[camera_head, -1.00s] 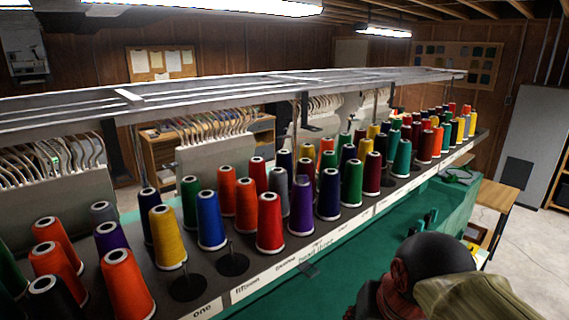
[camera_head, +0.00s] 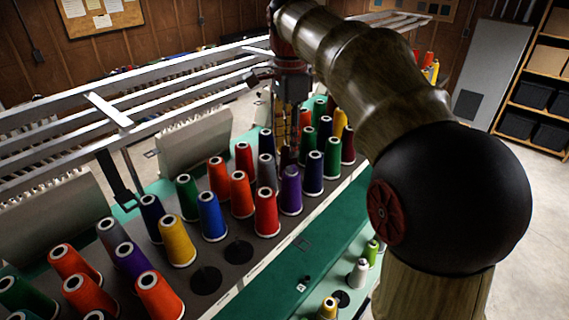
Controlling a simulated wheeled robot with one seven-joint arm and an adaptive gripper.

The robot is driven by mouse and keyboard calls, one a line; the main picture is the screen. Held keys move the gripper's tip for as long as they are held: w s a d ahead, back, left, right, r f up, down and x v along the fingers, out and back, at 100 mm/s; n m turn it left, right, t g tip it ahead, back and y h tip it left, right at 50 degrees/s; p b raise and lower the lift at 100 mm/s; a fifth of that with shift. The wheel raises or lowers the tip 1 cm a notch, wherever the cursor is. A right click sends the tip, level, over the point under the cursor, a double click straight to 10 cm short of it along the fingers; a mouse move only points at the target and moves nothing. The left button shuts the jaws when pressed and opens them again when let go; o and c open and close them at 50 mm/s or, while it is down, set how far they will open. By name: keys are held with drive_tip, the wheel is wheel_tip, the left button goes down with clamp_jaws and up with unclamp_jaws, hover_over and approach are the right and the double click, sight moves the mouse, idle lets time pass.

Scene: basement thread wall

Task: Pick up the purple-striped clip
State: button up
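I cannot make out a purple-striped clip in this view. A small dark object (camera_head: 303,284) with light spots lies on the green table; it is too small to tell what it is, and I see no purple stripe on it. My gripper (camera_head: 287,150) points down among the thread cones in the back half of the rack. Its fingers are dark and blend with the cones, so I cannot tell whether they are open or shut or touch anything. My arm hides the right part of the rack.
Cones stand in rows around my gripper, including a purple cone (camera_head: 291,190) and a red cone (camera_head: 266,212). Metal rails (camera_head: 110,108) run above the rack. Smaller spools, one white (camera_head: 358,272), stand on the green table (camera_head: 262,302). Bare table shows at the front.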

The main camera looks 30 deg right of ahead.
sight(289, 167)
wheel_tip(289, 167, down, 7)
drive_tip(key=shift+d+r+p, duration=0.1)
drive_tip(key=shift+p, duration=0.2)
drive_tip(key=shift+c, duration=0.7)
drive_tip(key=c, duration=0.7)
